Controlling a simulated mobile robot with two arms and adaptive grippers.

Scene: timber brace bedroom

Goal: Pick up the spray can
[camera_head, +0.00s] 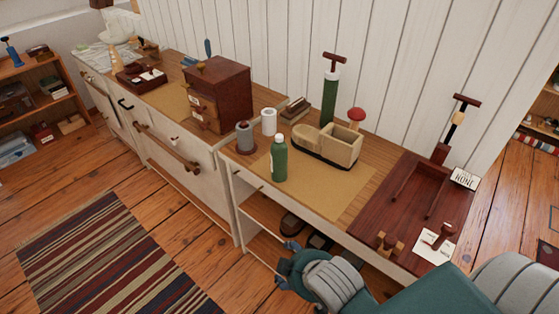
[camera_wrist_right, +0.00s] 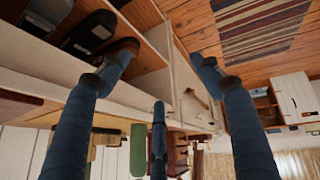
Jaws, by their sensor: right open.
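The likely spray can (camera_head: 280,160) is a green, bottle-shaped can with a pale cap. It stands upright near the front edge of the bench in the head view. A green cylinder (camera_wrist_right: 138,150) at the bottom of the right wrist view, seen upside down, looks like the same can. My right gripper (camera_head: 287,263) is below and in front of the bench edge, apart from the can. Its blue fingers (camera_wrist_right: 160,95) are spread wide with nothing between them. My left gripper is not in view.
A grey canister (camera_head: 245,138) and a white roll (camera_head: 269,121) stand left of the can. A tan shoe-shaped box (camera_head: 328,146) is to its right, with a green pump (camera_head: 330,92) behind. Shoes (camera_wrist_right: 90,35) lie on the shelf below. A striped rug (camera_head: 105,262) covers the floor.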

